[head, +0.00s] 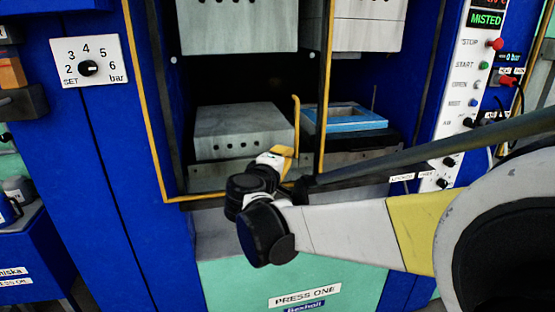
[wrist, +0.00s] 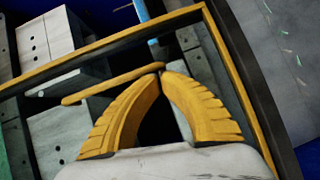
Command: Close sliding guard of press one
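Press one (head: 85,180) is a blue cabinet with a "PRESS ONE" label (head: 304,296) on its pale green lower front. Its sliding guard is a yellow-edged frame (head: 147,100) across the left and middle of the opening; the right part lies outside it. The frame edge also shows in the wrist view (wrist: 100,46). A thin yellow handle (head: 296,118) stands upright near the guard's right edge; it also shows in the wrist view (wrist: 105,85). My gripper (head: 284,155) is at the handle's lower end. Its yellow fingertips (wrist: 161,76) meet around that end, which they partly hide.
Grey platen blocks (head: 240,132) and a blue-rimmed mould (head: 345,119) sit inside the press. A button panel (head: 463,90) with a "MISTED" display (head: 486,19) is at right. A pressure dial (head: 88,68) is at left. My arm crosses the lower right.

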